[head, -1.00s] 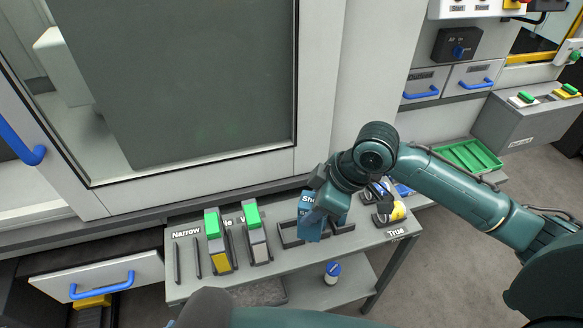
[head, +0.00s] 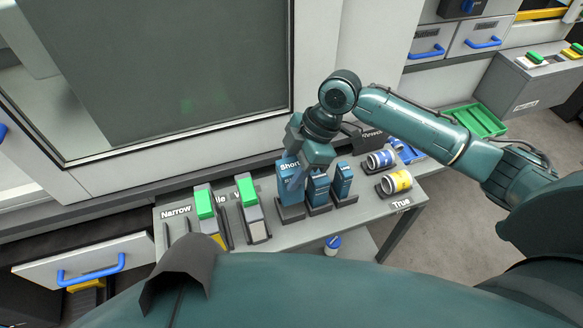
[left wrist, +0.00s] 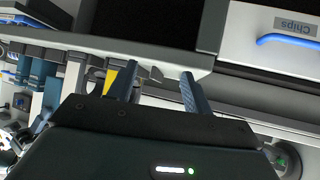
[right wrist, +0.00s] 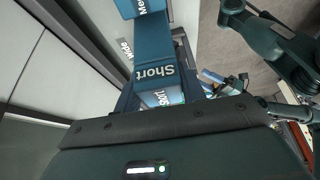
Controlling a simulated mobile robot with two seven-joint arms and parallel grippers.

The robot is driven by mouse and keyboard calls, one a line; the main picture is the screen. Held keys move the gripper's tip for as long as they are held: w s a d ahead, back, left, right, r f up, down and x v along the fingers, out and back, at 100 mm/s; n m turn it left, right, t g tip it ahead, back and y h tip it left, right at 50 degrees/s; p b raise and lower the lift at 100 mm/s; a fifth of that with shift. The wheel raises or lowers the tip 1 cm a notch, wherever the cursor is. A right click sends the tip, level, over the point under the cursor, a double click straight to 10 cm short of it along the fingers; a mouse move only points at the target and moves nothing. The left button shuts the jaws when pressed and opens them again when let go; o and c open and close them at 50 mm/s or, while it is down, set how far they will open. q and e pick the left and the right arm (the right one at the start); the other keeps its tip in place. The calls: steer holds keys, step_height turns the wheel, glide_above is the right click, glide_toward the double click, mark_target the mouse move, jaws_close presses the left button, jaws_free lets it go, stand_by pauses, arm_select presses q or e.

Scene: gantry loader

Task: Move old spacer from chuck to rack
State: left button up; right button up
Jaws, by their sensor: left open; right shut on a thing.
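My right gripper (head: 298,170) is shut on a blue spacer block marked "Short" (head: 288,188). The block is upright over the leftmost holder of the spacer rack (head: 291,213) on the grey bench. I cannot tell whether it is fully seated. Two smaller blue blocks (head: 318,190) (head: 343,182) stand in the holders to its right. In the right wrist view, the "Short" lettering (right wrist: 154,73) shows beyond the gripper. My left gripper (left wrist: 158,82) is open and empty in the left wrist view. The chuck is not visible.
Two green-topped pieces (head: 204,204) (head: 246,192) stand left of the rack. Rings marked blue (head: 380,160) and yellow (head: 397,181) lie to its right. The machine door (head: 190,80) rises close behind the bench. An open drawer (head: 85,262) juts out at the left.

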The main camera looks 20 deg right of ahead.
steer(key=shift+f+b, duration=0.35)
steer(key=shift+f, duration=0.4)
steer(key=shift+f+b, duration=0.6)
steer(key=shift+f, duration=1.1)
arm_select(q)
steer(key=shift+w+d+t+h, duration=0.3)
steer(key=shift+w+d, duration=0.05)
steer(key=shift+d, duration=0.25)
arm_select(e)
steer(key=shift+f, duration=0.3)
arm_select(q)
steer(key=shift+f, duration=0.2)
arm_select(e)
steer(key=shift+f, duration=0.55)
steer(key=o, duration=1.1)
steer(key=shift+c, duration=0.2)
arm_select(q)
steer(key=shift+d+r+b, duration=0.1)
steer(key=shift+r+b, duration=0.1)
steer(key=shift+b, duration=0.1)
arm_select(e)
steer(key=v, duration=1.3)
